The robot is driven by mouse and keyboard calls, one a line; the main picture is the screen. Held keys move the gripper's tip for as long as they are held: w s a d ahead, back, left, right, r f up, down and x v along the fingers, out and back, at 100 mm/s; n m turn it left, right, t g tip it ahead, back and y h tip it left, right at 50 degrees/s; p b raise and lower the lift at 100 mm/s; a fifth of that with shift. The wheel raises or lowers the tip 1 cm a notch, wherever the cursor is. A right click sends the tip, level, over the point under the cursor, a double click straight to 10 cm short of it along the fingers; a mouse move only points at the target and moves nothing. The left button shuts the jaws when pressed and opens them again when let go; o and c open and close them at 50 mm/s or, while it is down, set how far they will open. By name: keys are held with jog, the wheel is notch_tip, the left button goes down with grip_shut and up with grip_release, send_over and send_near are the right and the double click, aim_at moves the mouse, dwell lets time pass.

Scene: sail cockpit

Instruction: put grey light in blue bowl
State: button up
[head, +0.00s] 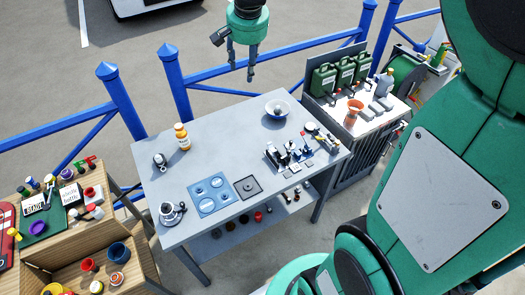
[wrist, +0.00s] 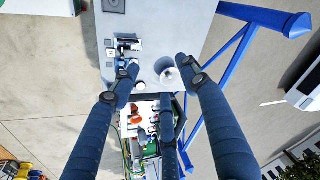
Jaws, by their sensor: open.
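A bowl with a blue rim (head: 289,113) stands on the grey table, toward its back right. A small grey object, which looks like the grey light (head: 277,107), lies inside the bowl. In the wrist view the bowl (wrist: 172,77) shows pale between my fingers, and its contents are too small to make out. My gripper (head: 243,70) is open and empty. It is high above the table's back edge, up and left of the bowl in the head view. In the wrist view my gripper (wrist: 160,84) has its dark blue fingers spread apart.
The grey table (head: 225,125) also holds an orange bottle (head: 182,137), a small grey-black item (head: 160,161), a blue plate (head: 211,194) and a cluster of small parts (head: 290,155). A blue railing (head: 235,69) runs behind. Green canisters (head: 323,80) stand at right.

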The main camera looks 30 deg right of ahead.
jog(key=s+a+f+n+t, duration=0.1)
jog(key=s+a+n, duration=0.2)
jog(key=s, duration=1.1)
jog(key=s+a+f+n+t, duration=0.1)
jog(key=s+a+n, duration=0.3)
jog(key=s+a, duration=0.4)
jog(key=s, duration=0.7)
jog(key=shift+a+f+n+y, duration=0.2)
jog(key=shift+f+n+y, duration=0.1)
jog(key=shift+y, duration=0.1)
jog(key=shift+s+f, duration=0.1)
notch_tip(320, 180, down, 7)
jog(key=b, duration=0.7)
